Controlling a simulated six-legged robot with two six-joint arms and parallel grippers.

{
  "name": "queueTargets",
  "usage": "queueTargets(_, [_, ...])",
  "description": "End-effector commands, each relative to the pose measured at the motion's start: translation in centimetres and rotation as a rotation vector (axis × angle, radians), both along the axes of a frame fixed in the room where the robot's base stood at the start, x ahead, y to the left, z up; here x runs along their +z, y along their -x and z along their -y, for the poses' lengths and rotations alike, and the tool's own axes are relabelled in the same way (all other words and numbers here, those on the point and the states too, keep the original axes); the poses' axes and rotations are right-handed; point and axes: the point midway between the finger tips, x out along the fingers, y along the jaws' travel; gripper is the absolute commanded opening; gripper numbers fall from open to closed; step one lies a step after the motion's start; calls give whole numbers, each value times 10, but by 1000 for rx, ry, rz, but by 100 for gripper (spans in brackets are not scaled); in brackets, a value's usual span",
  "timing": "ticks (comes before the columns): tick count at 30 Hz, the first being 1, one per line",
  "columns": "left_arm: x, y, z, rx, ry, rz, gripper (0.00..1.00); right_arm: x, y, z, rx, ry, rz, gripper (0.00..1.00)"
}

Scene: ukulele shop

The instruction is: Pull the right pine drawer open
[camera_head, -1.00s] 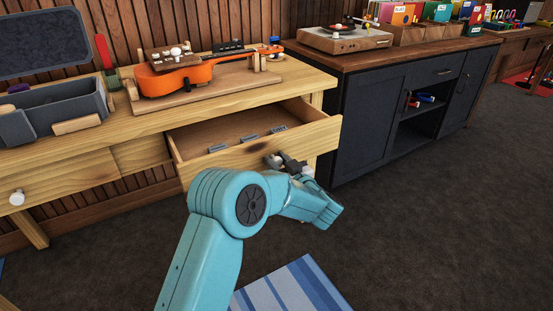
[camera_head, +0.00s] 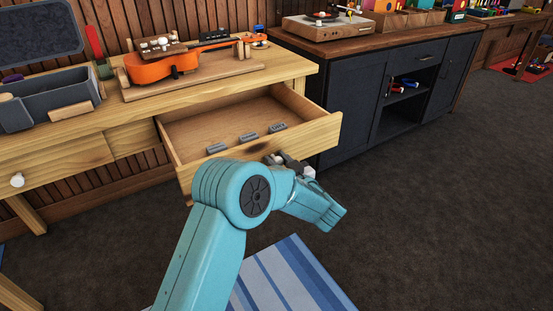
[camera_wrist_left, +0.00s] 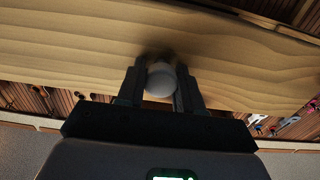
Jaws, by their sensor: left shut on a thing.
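The right pine drawer (camera_head: 262,147) stands well out from the pine bench, its inside showing with several small grey pieces (camera_head: 248,138) on its floor. My left gripper (camera_head: 285,163) is at the drawer's front face. In the left wrist view, the two dark fingers of my left gripper (camera_wrist_left: 161,88) are shut on the round white knob (camera_wrist_left: 160,78), one finger on each side, with the drawer front (camera_wrist_left: 240,60) right behind it. In the head view the knob is mostly hidden by the gripper. My right gripper is not in view.
The pine bench (camera_head: 290,68) carries an orange ukulele (camera_head: 160,70) on a wooden stand and a grey bin (camera_head: 55,98). A left drawer with a white knob (camera_head: 17,180) is shut. A dark cabinet (camera_head: 345,105) stands to the right. Dark floor and a striped blue rug (camera_head: 290,280) lie in front.

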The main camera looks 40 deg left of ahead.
Motion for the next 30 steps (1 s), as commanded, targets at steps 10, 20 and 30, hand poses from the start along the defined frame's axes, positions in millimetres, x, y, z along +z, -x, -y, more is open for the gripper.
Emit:
queueTargets(10, [3, 0, 0, 1, -4, 6, 0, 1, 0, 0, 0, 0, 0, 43])
queueTargets(20, [2, 0, 1, 1, -3, 5, 60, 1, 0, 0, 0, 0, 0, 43])
queueTargets(30, [3, 5, 16, -3, -1, 2, 60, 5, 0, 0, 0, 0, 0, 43])
